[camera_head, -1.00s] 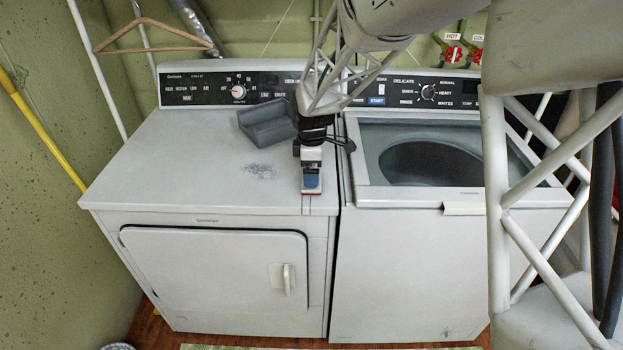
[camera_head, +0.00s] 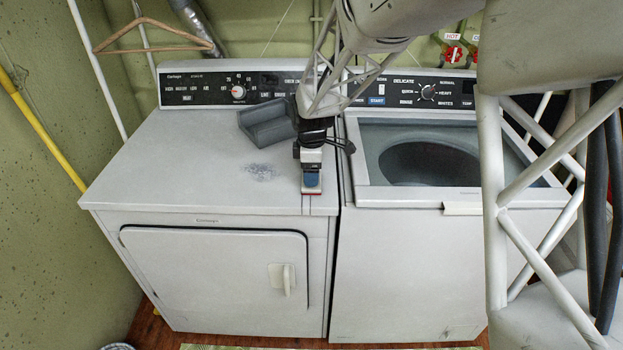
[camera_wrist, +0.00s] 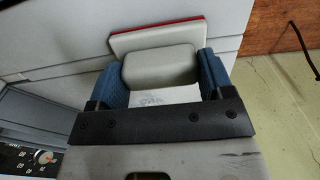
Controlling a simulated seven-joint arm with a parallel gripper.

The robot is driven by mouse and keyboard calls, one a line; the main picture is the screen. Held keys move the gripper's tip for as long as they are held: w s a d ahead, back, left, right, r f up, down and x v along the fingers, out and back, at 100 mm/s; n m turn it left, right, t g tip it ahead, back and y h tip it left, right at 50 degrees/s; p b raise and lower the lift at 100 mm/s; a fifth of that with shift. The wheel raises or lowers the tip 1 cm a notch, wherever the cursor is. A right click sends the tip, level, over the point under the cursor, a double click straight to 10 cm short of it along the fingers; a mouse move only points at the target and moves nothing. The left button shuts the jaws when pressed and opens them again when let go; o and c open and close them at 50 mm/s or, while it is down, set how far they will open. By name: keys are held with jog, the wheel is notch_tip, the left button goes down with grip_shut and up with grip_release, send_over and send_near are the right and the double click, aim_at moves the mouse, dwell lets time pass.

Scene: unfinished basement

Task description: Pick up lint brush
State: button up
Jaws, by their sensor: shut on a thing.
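The lint brush (camera_wrist: 157,38) shows in the wrist view as a pale grey body with a wide head and a red edge. My gripper (camera_wrist: 162,76) is shut on it, with one blue finger pad against each side. In the head view my gripper (camera_head: 311,180) points down at the front right of the white dryer top, near its front edge. There the brush is mostly hidden by my gripper, and only a thin red and pale edge (camera_head: 312,193) shows below the fingers. I cannot tell whether the brush touches the dryer top.
The white dryer (camera_head: 150,165) has a patch of grey lint (camera_head: 259,172) and a dark grey open box (camera_head: 267,126) on top, left of my gripper. A washer (camera_head: 410,275) with a glass lid stands close on the right. The dryer top's left side is clear.

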jog(key=shift+r, duration=0.1)
jog(key=shift+r, duration=0.85)
jog(key=shift+s+r, duration=0.2)
jog(key=shift+r, duration=0.7)
jog(key=s+d+r, duration=0.1)
jog(key=s+d, duration=0.3)
jog(key=s, duration=1.1)
jog(key=shift+d+r, duration=0.15)
jog(key=shift+d, duration=0.05)
